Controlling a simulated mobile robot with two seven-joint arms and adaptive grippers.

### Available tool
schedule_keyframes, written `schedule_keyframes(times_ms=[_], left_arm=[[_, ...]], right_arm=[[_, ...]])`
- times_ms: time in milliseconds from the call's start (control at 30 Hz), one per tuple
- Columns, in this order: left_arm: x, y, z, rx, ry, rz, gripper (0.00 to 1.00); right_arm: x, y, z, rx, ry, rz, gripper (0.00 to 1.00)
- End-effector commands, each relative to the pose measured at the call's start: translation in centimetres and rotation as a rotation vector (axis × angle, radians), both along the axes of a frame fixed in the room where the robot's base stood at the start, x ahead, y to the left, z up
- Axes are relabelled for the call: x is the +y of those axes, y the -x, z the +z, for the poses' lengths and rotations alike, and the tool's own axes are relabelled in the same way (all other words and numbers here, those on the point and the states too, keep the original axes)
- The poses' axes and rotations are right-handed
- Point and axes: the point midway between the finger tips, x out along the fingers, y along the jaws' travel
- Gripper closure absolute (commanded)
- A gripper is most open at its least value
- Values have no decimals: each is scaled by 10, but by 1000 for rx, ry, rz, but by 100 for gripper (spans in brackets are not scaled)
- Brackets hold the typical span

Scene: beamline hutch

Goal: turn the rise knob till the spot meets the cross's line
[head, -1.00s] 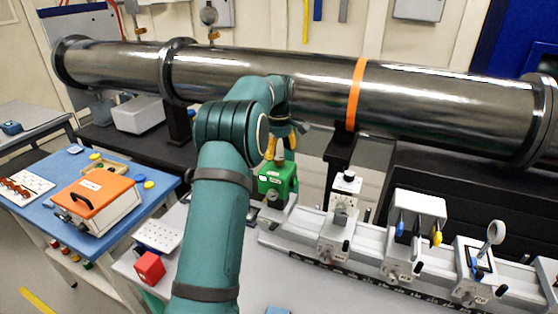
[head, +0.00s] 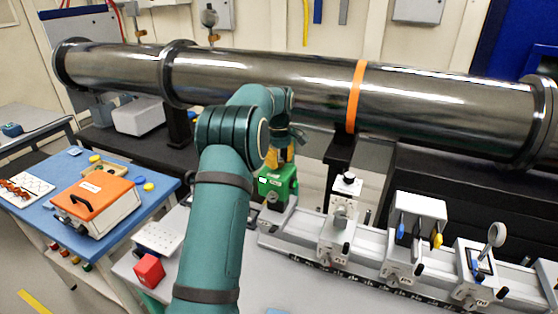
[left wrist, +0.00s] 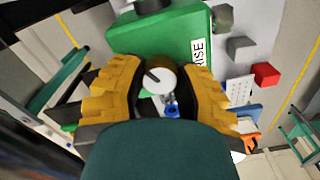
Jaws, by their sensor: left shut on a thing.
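The green box (head: 275,188) stands at the left end of the rail in the head view. In the left wrist view the green box (left wrist: 190,35) carries a RISE label (left wrist: 199,52). The rise knob (left wrist: 160,78), pale with a dark line on its face, sits between the two yellow fingers of my left gripper (left wrist: 158,90). The gripper is shut on it. In the head view my left gripper (head: 283,158) is just above the green box, and the knob is hidden. My right gripper is in neither view. I cannot make out the spot or the cross.
A long steel pipe (head: 270,83) runs behind the rail (head: 372,251). Several mounts stand along it, one with a round disc (head: 496,234). A red cube (head: 149,269) and a white perforated plate (head: 160,237) lie left of my arm. An orange-lidded case (head: 97,192) is on the blue table.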

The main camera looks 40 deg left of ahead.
Motion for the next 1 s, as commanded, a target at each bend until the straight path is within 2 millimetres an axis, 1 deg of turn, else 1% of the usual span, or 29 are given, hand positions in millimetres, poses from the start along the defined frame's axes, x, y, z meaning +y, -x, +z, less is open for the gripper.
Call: schedule_keyframes(times_ms=[267,633,800,1000], left_arm=[[1,0,1,2,0,-92,100],[1,0,1,1,1,-376,100],[0,0,1,1,0,-500,100],[0,0,0,0,0,-609,100]], right_arm=[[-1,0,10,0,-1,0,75],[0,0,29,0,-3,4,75],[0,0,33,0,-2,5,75],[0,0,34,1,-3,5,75]])
